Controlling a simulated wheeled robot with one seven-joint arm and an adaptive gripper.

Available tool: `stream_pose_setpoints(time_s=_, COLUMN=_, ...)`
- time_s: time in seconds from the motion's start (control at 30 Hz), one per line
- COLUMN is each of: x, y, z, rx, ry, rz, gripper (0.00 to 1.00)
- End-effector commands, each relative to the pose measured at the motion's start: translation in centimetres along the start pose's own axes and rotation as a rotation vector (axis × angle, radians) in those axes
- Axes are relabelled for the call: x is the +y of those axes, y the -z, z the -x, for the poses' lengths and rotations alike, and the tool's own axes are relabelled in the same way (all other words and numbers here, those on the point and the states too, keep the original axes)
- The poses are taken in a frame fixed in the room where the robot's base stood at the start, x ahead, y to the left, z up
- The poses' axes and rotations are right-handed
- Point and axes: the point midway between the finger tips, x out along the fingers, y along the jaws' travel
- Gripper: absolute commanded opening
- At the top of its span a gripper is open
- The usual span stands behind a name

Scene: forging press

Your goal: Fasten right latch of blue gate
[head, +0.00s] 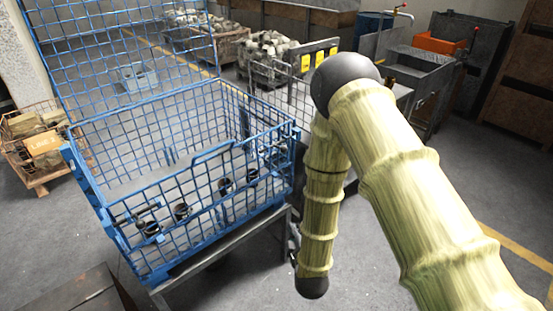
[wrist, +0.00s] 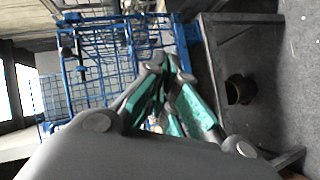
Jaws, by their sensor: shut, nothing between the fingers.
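The blue wire-mesh cage (head: 170,120) stands on a grey metal stand, with its blue gate (head: 205,195) as the front panel facing me. The gate looks upright, in line with the front corner posts. The right latch (head: 291,136) is a small dark piece at the gate's upper right corner; whether it is fastened is too small to tell. A dark latch rod (head: 137,214) sits at the gate's left end. My gripper (wrist: 160,68) is shut and empty in the wrist view, its green-padded fingers in front of the cage (wrist: 100,60). In the head view my arm mostly hides it.
The grey stand (head: 222,256) juts out below the gate. Several dark cylindrical parts (head: 182,211) sit inside along the gate. Mesh bins of pale lumps (head: 270,52) stand behind.

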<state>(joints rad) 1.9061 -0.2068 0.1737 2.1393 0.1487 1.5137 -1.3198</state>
Motion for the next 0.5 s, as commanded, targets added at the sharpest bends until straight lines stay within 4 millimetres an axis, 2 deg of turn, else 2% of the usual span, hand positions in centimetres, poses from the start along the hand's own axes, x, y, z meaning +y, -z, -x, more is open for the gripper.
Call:
stream_pose_setpoints(time_s=0.03, x=1.7, y=1.7, z=-0.6, rx=0.024, ry=-0.056, rz=0.057, gripper=0.00)
stream_pose_setpoints(time_s=0.2, x=6.3, y=6.1, z=-1.9, rx=0.062, ry=-0.239, rz=0.247, gripper=0.00)
stream_pose_setpoints(time_s=0.33, x=8.9, y=8.7, z=-2.2, rx=0.068, ry=-0.349, rz=0.354, gripper=0.00)
stream_pose_setpoints(time_s=0.5, x=10.7, y=10.4, z=-2.2, rx=0.062, ry=-0.427, rz=0.430, gripper=0.00)
